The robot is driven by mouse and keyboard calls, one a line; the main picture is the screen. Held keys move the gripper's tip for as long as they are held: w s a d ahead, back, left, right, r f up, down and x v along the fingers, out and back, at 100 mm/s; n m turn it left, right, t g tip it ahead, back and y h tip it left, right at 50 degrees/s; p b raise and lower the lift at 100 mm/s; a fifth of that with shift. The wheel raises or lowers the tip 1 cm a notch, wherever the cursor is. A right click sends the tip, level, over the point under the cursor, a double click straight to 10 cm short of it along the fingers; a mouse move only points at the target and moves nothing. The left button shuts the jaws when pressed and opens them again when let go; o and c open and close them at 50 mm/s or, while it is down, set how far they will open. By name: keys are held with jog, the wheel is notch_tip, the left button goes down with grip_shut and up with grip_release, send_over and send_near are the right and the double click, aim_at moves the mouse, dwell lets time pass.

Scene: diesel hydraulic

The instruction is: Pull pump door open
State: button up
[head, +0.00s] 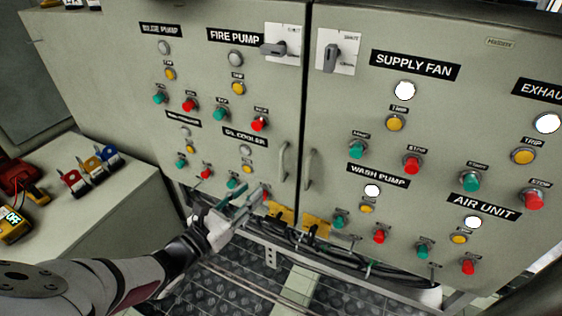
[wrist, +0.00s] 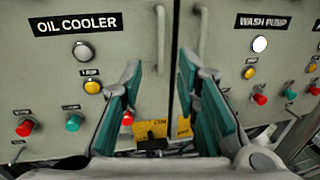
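The grey cabinet has two doors side by side. The left door (head: 215,85), labelled BILGE PUMP, FIRE PUMP and OIL COOLER, looks shut. Its upright bar handle (head: 284,160) is near the centre seam and also shows in the wrist view (wrist: 160,38). The right door (head: 350,110), labelled SUPPLY FAN and WASH PUMP, also looks shut and has its own handle (head: 308,170). My gripper (head: 254,189) is open and empty, below and left of the left handle in the head view. In the wrist view its green-padded fingers (wrist: 158,70) are spread, with the left handle above and between their tips.
Buttons and lamps stick out of both doors, including a red button (wrist: 127,118) beside my left finger. Rotary switches (head: 280,46) sit high near the seam. A bench (head: 105,200) with tools stands at left.

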aim_at(280, 166)
jog(key=b+x, duration=0.1)
jog(key=x, duration=1.2)
jog(key=shift+w+d+r, duration=0.1)
jog(key=shift+d, duration=0.1)
grip_shut()
